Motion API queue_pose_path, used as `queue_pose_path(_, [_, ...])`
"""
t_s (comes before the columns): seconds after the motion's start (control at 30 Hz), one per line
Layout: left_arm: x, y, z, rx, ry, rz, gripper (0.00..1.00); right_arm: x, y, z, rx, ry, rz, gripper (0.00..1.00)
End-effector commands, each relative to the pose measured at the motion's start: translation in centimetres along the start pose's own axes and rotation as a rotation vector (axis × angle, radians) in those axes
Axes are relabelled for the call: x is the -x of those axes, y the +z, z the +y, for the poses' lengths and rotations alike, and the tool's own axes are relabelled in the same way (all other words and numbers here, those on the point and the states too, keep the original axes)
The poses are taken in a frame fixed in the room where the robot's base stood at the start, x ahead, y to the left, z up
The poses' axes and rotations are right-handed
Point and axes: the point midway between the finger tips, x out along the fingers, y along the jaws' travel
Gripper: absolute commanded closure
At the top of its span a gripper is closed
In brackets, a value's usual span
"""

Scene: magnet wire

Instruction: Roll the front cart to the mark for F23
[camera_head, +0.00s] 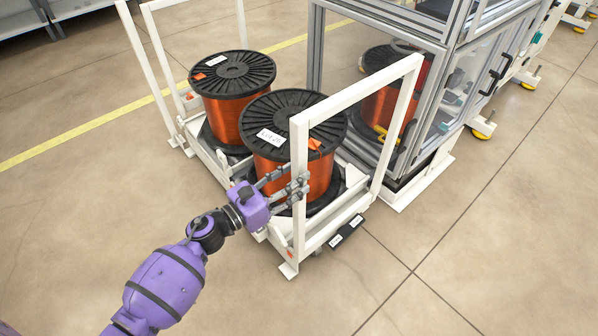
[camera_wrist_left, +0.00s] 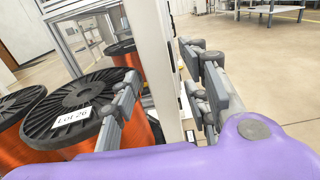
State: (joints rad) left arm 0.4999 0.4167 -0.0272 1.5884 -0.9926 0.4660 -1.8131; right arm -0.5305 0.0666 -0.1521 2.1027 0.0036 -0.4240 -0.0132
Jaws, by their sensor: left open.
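The front cart (camera_head: 352,207) is a low white cart with a tall white push frame, carrying a black-flanged spool of orange copper wire (camera_head: 318,178). The spool's label reads Lot 26 in the left wrist view (camera_wrist_left: 72,118). My left gripper (camera_head: 297,188) is open at the frame's near left post (camera_head: 299,200). In the left wrist view the white post (camera_wrist_left: 155,60) stands between my spread fingers (camera_wrist_left: 165,95); I cannot tell if they touch it. A black plate with white tags (camera_head: 346,232) is by the cart's front right; its text is too small to read. My right gripper is out of view.
A second white cart with a copper spool (camera_head: 228,100) stands directly behind. A glass-walled machine frame (camera_head: 440,120) with another spool inside stands close on the right. A yellow floor line (camera_head: 90,127) runs at left. The tiled floor in front is clear.

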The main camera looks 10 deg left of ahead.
Motion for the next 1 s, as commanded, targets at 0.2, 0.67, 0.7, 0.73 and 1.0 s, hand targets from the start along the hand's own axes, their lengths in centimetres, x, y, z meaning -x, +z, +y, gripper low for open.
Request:
queue_pose_path(0.2, [-2.6,0.0,0.0,0.001,0.0,0.0,0.58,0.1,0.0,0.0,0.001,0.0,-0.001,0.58])
queue_pose_path(0.67, [-3.0,-0.1,0.0,0.001,0.001,0.001,0.74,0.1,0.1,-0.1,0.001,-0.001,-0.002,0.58])
queue_pose_path(0.7, [-3.0,-0.1,0.0,0.002,0.001,0.001,0.79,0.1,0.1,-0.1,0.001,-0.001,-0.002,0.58])
queue_pose_path(0.73, [-3.0,-0.1,0.0,0.002,0.001,0.001,0.83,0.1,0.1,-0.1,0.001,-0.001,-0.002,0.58])
queue_pose_path(1.0, [-3.0,-0.1,0.0,0.002,0.0,0.001,1.0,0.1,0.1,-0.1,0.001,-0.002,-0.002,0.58])
